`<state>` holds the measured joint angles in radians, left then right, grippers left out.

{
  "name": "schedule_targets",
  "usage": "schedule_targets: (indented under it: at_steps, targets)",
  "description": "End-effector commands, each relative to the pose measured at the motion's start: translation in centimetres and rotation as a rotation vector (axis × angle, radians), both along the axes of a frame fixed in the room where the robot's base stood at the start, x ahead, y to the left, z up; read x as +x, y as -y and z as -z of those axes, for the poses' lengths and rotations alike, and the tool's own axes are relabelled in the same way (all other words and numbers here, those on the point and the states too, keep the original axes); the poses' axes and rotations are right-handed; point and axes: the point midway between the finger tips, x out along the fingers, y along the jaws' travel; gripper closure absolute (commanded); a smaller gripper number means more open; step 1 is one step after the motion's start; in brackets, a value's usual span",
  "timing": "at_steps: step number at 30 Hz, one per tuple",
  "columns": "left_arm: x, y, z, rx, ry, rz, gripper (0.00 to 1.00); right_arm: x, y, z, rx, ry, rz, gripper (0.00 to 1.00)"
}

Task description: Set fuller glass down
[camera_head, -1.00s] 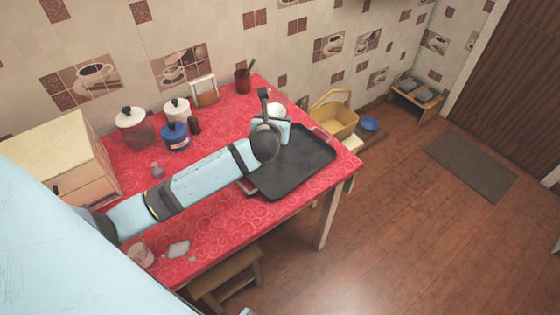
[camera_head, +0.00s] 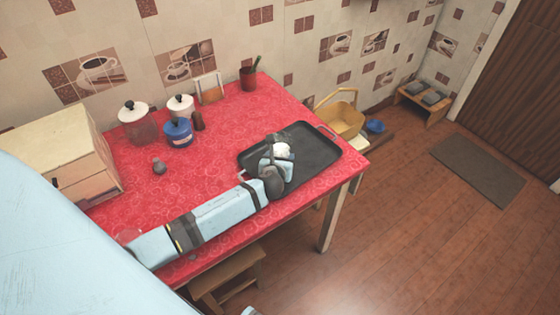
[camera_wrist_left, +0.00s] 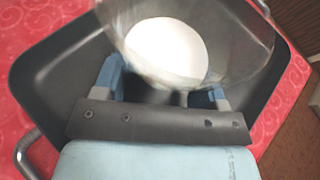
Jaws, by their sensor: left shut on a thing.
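My left gripper (camera_head: 277,163) is shut on a clear glass (camera_wrist_left: 248,52) with white contents. In the head view the white of this glass (camera_head: 283,149) shows just past the fingers, over the black tray (camera_head: 313,146). In the left wrist view the glass stands between the two finger pads (camera_wrist_left: 165,88), with the dark tray (camera_wrist_left: 50,75) beneath and around it. I cannot tell whether its base touches the tray. A pinkish, see-through thing (camera_head: 128,237), perhaps another glass, is mostly hidden by my left arm at the near left. My right gripper is not in view.
The tray sits at the right end of the red-covered table (camera_head: 215,120). A wooden box (camera_head: 62,155) is at left. The tray's right part looks clear.

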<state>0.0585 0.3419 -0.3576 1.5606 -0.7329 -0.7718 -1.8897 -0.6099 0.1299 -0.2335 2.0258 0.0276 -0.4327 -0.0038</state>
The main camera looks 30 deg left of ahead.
Motion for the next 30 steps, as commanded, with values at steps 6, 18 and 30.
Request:
schedule_targets:
  at_steps: [6, 18, 30]
  targets:
    - [0.1, 0.0, 0.4, 0.000, 0.002, 0.000, 0.72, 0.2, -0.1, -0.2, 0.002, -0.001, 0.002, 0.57]
    - [0.0, 0.0, 0.7, 0.000, 0.001, 0.000, 0.09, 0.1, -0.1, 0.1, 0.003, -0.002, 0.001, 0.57]
    - [-1.8, 0.7, -0.4, 0.000, 0.001, 0.002, 0.09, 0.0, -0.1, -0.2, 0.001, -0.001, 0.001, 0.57]
